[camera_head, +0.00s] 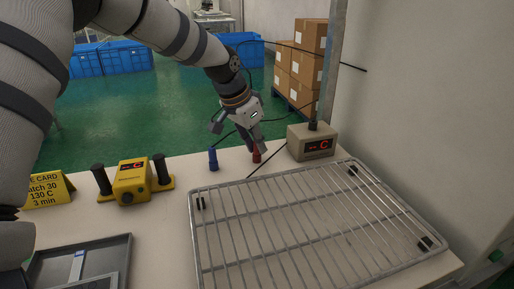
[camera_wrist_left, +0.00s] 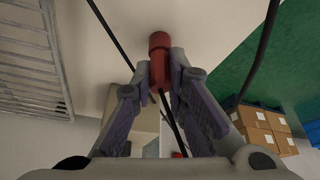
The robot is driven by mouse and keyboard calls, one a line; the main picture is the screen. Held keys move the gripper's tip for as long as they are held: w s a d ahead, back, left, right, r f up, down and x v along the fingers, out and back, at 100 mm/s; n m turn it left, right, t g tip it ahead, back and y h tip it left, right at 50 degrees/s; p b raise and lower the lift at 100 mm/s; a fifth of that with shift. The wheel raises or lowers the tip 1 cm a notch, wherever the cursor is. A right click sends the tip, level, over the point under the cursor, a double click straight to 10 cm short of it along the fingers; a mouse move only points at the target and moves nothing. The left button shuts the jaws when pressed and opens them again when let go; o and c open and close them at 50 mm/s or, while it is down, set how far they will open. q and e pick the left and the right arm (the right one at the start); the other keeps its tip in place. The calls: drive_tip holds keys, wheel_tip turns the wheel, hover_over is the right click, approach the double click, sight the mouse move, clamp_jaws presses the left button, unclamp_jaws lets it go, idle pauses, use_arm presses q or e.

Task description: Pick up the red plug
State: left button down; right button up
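The red plug (camera_head: 257,154) stands near the back edge of the pale table, left of the grey box. My left gripper (camera_head: 257,146) comes down onto it from above. In the left wrist view the red plug (camera_wrist_left: 160,62) sits between the two fingertips, which appear to touch its sides. A dark cable runs from the plug back between the fingers. Whether the plug's foot still touches the table is hard to tell. My right gripper is not in view.
A blue plug (camera_head: 213,160) stands just left. The grey box with a red display (camera_head: 312,142) is close on the right. A wire rack (camera_head: 195,235), a yellow two-handled device (camera_head: 132,183), a yellow card (camera_head: 47,190) and a dark tray (camera_head: 122,250) occupy the table.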

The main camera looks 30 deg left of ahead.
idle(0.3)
use_arm(q)
drive_tip(key=shift+w+r, duration=0.1)
drive_tip(key=shift+r, duration=0.25)
drive_tip(key=r, duration=0.3)
drive_tip(key=shift+d+r, duration=0.15)
drive_tip(key=shift+d, duration=0.05)
drive_tip(key=s+d+r+p, duration=0.1)
drive_tip(key=s+d+r, duration=0.3)
drive_tip(key=d+r, duration=0.5)
drive_tip(key=d, duration=0.4)
drive_tip(key=shift+s, duration=0.2)
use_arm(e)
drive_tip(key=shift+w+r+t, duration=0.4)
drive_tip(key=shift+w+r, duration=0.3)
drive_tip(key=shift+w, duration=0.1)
use_arm(q)
wheel_tip(320, 180, up, 3)
drive_tip(key=shift+f, duration=0.1)
